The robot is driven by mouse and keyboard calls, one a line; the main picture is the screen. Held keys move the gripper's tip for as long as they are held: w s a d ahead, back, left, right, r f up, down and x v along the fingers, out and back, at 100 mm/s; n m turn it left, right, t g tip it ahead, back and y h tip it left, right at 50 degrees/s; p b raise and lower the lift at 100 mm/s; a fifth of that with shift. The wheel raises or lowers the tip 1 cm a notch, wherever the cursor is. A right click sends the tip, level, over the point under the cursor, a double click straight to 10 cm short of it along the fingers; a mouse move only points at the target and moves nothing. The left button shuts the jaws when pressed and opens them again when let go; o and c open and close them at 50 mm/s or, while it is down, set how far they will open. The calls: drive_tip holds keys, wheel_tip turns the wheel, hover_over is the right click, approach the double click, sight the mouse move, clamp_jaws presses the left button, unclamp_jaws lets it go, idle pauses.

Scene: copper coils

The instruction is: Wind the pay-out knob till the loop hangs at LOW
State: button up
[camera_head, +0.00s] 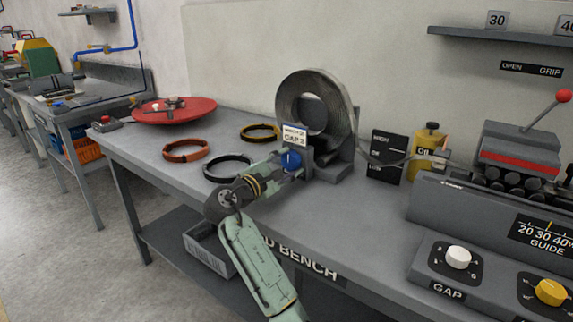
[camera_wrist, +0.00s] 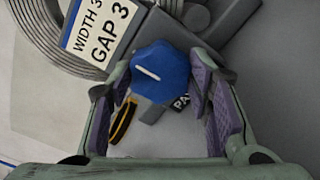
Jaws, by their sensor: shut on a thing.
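The blue pay-out knob (camera_head: 291,161) sits on the front of the coil stand, below a card reading GAP 3. My gripper (camera_head: 284,165) is shut on it. In the wrist view the knob (camera_wrist: 160,72) is between the purple-padded fingers, its white line slanting down to the right. The PA... label beneath is partly hidden. The grey coil (camera_head: 312,88) stands upright on the stand. Its strip loop (camera_head: 385,162) sags to the right across the black HIGH/LOW board (camera_head: 388,150), over the board's lower part near LOW. The exact level is too small to tell.
Orange (camera_head: 185,142) and black (camera_head: 228,158) rings lie on the bench (camera_head: 140,142), with a red disc (camera_head: 172,102) at the far left. A yellow canister (camera_head: 428,140) and a control panel with a white GAP knob (camera_head: 458,257) stand to the right.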

drive_tip(key=shift+c, duration=1.3)
drive_tip(key=shift+f+m, duration=0.1)
drive_tip(key=shift+m, duration=0.2)
drive_tip(key=m+b, duration=0.2)
drive_tip(key=m, duration=0.1)
drive_tip(key=shift+f+m+b, duration=0.15)
drive_tip(key=shift+m+b, duration=0.15)
drive_tip(key=m+b, duration=0.2)
drive_tip(key=m, duration=0.1)
drive_tip(key=shift+m+b, duration=0.7)
drive_tip(key=shift+m, duration=1)
drive_tip(key=o, duration=1.1)
